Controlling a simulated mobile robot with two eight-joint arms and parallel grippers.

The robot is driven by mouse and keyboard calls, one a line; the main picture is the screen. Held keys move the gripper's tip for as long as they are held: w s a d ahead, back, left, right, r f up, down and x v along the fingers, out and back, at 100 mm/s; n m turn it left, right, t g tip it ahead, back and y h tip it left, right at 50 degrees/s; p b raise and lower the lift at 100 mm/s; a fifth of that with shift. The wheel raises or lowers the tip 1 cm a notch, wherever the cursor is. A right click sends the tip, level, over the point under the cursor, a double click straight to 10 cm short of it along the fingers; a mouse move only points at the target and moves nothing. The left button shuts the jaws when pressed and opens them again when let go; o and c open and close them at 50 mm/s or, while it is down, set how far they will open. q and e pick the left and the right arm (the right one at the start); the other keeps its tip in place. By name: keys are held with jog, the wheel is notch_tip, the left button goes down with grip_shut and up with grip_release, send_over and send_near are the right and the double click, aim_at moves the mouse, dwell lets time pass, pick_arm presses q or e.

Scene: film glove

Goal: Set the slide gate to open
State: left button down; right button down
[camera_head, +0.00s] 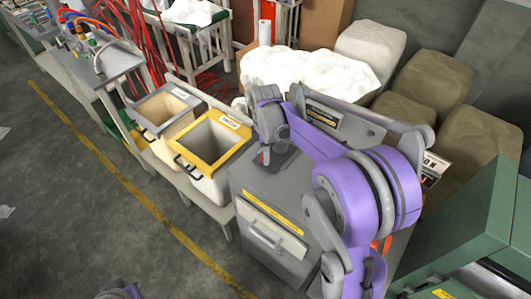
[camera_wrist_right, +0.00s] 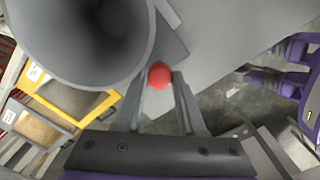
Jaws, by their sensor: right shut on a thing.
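The grey machine cabinet (camera_head: 262,195) stands at centre in the head view. My right gripper (camera_head: 264,154) reaches over its top, with a trace of red at its fingertips. In the right wrist view, a round red knob (camera_wrist_right: 160,74) sits between the fingertips of my right gripper (camera_wrist_right: 159,80), which is shut on it. A wide grey funnel or pipe (camera_wrist_right: 85,35) stands right beside the knob. The slide gate's plate is mostly hidden, and I cannot tell its position. My left gripper is not in view.
A yellow-rimmed bin (camera_head: 212,150) and a grey-rimmed bin (camera_head: 165,108) stand left of the machine. Bulky sacks (camera_head: 430,80) and a white plastic-like heap (camera_head: 305,72) lie behind it. A green cabinet (camera_head: 470,225) is close at right. Floor left of the yellow line is mostly clear.

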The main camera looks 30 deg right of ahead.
dwell(0.4)
jog(key=a, duration=0.2)
jog(key=s+a, duration=0.1)
jog(key=a, duration=0.1)
jog(key=s+a+b, duration=0.1)
jog(key=a, duration=0.1)
jog(key=shift+s, duration=0.25)
jog(key=c, duration=0.5)
grip_release()
notch_tip(320, 180, up, 11)
jog(key=shift+p, duration=0.35)
